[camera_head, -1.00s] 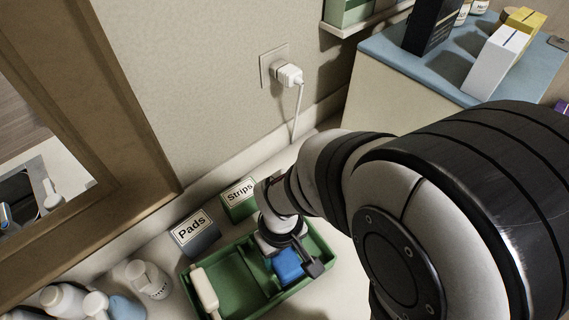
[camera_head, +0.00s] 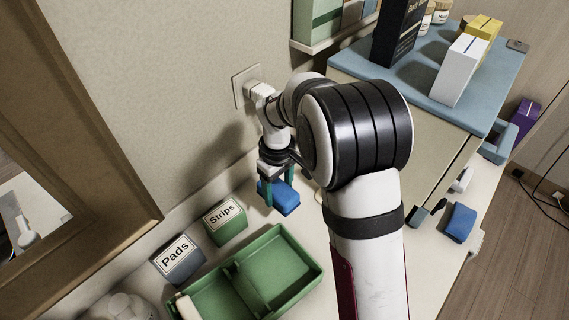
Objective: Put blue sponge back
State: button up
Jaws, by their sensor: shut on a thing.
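A blue sponge (camera_head: 284,199) is between the fingers of my gripper (camera_head: 279,190), which is shut on it. The gripper points down and holds the sponge behind the green tray (camera_head: 312,267), to the right of the Strips box. Part of the sponge is hidden by the fingers. Whether its underside touches the counter is hard to tell. A second blue block (camera_head: 460,222) lies at the right, beside the cabinet.
The green divided tray has a pale block (camera_head: 186,307) at its left end. A Pads box (camera_head: 179,260) and a green Strips box (camera_head: 226,221) stand by the wall. A wall plug (camera_head: 256,90) is close behind my arm. A blue-topped cabinet (camera_head: 400,85) holds several boxes.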

jog(key=w+d, duration=0.2)
jog(key=w, duration=0.2)
jog(key=f, duration=1)
jog(key=shift+w+d, duration=0.2)
jog(key=shift+d, duration=0.05)
jog(key=o, duration=1.2)
